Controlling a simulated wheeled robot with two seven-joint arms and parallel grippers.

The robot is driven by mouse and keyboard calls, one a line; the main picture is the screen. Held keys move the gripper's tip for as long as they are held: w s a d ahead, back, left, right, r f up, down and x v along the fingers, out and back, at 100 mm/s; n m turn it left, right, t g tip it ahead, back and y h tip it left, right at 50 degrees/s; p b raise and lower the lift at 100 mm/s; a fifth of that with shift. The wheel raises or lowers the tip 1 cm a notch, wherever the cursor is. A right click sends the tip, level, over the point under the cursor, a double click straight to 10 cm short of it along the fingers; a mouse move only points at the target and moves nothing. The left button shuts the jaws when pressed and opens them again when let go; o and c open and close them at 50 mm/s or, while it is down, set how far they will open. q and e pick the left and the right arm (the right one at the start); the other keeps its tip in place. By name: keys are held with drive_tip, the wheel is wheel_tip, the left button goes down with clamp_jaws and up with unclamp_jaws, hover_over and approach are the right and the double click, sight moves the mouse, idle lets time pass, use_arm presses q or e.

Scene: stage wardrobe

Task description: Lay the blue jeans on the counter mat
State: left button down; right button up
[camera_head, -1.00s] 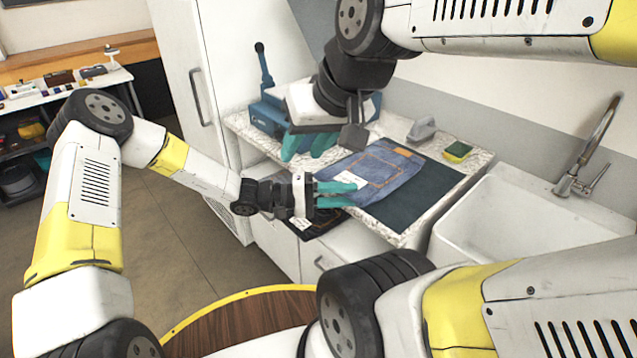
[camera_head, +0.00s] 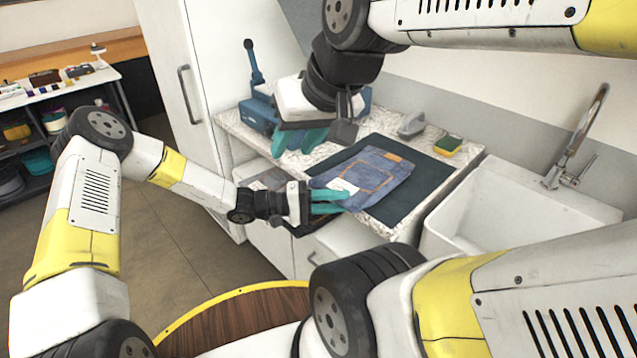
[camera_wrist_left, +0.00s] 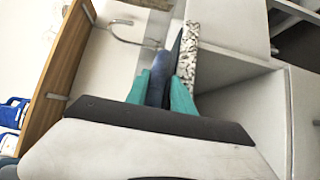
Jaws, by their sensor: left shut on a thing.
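The blue jeans (camera_head: 378,172) are folded, with a white tag near one end. They lie over the dark counter mat (camera_head: 425,184), whose surface shows behind them and to their right. My left gripper (camera_head: 328,202) is shut on the jeans' near-left end at the counter's front edge. The left wrist view shows the blue cloth (camera_wrist_left: 158,84) between the teal fingers. Whether that end touches the mat is hidden. My right gripper (camera_head: 299,141) hangs over the counter's left part, behind the jeans, its fingers apart and empty.
A blue machine (camera_head: 262,112) stands at the counter's back left. A grey object (camera_head: 411,125) and a yellow-green sponge (camera_head: 448,145) sit behind the mat. A white sink (camera_head: 490,215) with a tap (camera_head: 575,150) is to the right.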

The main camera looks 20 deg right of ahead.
use_arm(q)
drive_tip(key=shift+f, duration=0.35)
drive_tip(key=c, duration=1)
unclamp_jaws()
drive_tip(key=o, duration=1)
drive_tip(key=s+a, duration=0.4)
drive_tip(key=a, duration=0.6)
drive_tip(key=shift+s+a, duration=0.1)
drive_tip(key=shift+a, duration=0.1)
